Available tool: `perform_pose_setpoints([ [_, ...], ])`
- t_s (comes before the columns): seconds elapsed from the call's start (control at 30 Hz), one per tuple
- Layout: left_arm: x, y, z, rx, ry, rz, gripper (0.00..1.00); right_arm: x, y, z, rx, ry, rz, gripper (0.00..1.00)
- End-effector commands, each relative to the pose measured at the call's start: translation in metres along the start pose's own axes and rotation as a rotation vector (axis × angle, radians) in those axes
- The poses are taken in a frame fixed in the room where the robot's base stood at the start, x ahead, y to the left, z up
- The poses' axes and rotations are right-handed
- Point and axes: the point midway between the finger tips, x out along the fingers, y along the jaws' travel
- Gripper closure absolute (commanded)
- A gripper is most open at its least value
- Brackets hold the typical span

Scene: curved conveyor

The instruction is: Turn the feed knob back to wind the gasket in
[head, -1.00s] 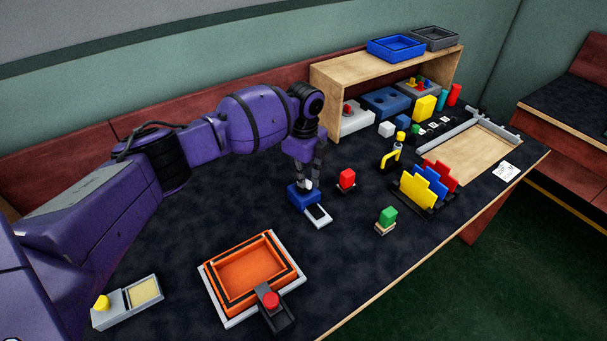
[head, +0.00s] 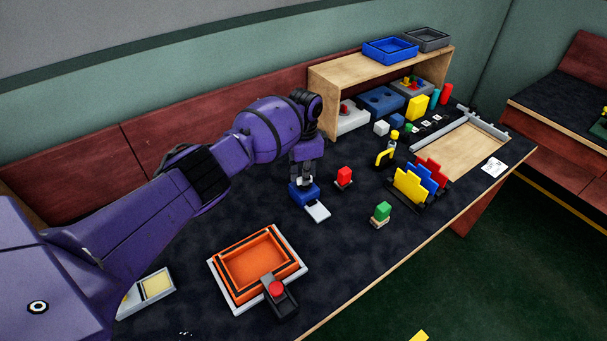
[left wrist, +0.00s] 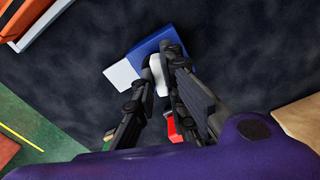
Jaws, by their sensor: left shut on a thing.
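A blue box (head: 303,193) with a flat pale plate (head: 318,211) at its front stands on the dark tabletop. It also shows in the left wrist view (left wrist: 152,47). A white knob (left wrist: 158,76) sits on the blue box. My left gripper (head: 304,178) reaches down from above and is shut on the white knob, its fingers on either side of it in the left wrist view (left wrist: 153,80). The fingers and arm hide part of the knob. I cannot make out a gasket for certain at the box. My right gripper is not in view.
A red block (head: 344,175) on a small base stands close right of the box, and a green block (head: 381,211) farther right. An orange tray (head: 212,263) with a red-knobbed black piece (head: 277,290) lies in front. A wooden shelf (head: 316,95) stands behind.

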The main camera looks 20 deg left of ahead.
Motion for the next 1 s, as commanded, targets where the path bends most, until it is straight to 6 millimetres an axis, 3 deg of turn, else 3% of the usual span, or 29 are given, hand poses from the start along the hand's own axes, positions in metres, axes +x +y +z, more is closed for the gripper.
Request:
perform_pose_setpoints([
  [0.4, -0.0004, 0.0004, 0.0001, -0.259, 0.000, 0.001, 1.00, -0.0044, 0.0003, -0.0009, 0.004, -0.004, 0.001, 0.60],
  [1.0, 0.0008, 0.0005, 0.0002, -0.327, -0.001, 0.001, 1.00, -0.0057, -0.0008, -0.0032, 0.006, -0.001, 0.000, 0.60],
])
